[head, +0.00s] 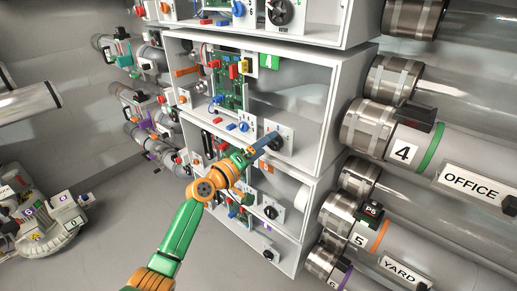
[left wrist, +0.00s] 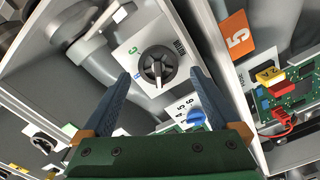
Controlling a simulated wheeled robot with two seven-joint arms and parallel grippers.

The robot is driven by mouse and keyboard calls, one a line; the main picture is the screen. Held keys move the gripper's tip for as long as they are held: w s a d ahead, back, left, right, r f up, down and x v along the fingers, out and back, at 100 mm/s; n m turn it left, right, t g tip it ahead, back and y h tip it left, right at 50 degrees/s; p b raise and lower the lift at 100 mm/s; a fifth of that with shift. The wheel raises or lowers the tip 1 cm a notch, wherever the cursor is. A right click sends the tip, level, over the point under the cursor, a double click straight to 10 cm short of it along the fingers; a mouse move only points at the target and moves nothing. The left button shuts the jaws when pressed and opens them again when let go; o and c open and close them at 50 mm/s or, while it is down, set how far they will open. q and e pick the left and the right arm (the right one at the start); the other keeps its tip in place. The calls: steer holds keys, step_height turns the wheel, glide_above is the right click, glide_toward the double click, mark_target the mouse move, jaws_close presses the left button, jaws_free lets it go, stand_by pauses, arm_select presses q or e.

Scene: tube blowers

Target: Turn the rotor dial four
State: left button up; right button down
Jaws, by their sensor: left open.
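A black rotary dial (left wrist: 157,66) on a white plate with a green mark shows in the left wrist view, in line with the gap between my fingers. In the head view its plate (head: 286,139) is in the middle open cabinet, beside the tube labelled 4 (head: 403,153). I cannot read a four on the dial itself. My left gripper (head: 267,143) is open, its blue fingertips close in front of the plate. In the wrist view its fingers (left wrist: 161,80) are spread on either side of the dial; contact cannot be told. My right gripper is out of view.
A blue knob (left wrist: 196,117) with numbers sits beside the dial plate. An orange 5 label (left wrist: 238,35) is on the cabinet edge near a green circuit board (left wrist: 297,90). The white cabinet wall (head: 327,125) and large tubes stand to the right. Grey floor (head: 125,225) is open at left.

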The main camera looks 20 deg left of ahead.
arm_select(q)
steer(key=v, duration=0.5)
steer(key=shift+s+r, duration=0.15)
steer(key=s+a+f+m+g+y+p, duration=0.1)
steer(key=s+f+g+y+p, duration=0.3)
steer(key=f, duration=0.6)
steer(key=s+f+m+g+h+p, duration=0.1)
steer(key=s+f+g, duration=0.1)
steer(key=s+f, duration=0.55)
steer(key=s+a+f+m+g+y+p, duration=0.1)
steer(key=s+f+g+y+p, duration=0.2)
steer(key=f, duration=0.9)
steer(key=s+d+f+m+g+p, duration=0.1)
steer(key=s+f+m+g, duration=0.1)
steer(key=s, duration=0.8)
steer(key=s+d+f+m+g+p, duration=0.1)
steer(key=s+f+m+g, duration=0.1)
steer(key=s, duration=0.8)
steer(key=s+d+f+m+g+p, duration=0.1)
steer(key=s+f+m+g, duration=0.2)
steer(key=s, duration=0.7)
steer(key=shift+s+d+f+m, duration=0.25)
steer(key=shift+s+f+m, duration=0.15)
steer(key=shift+f, duration=0.5)
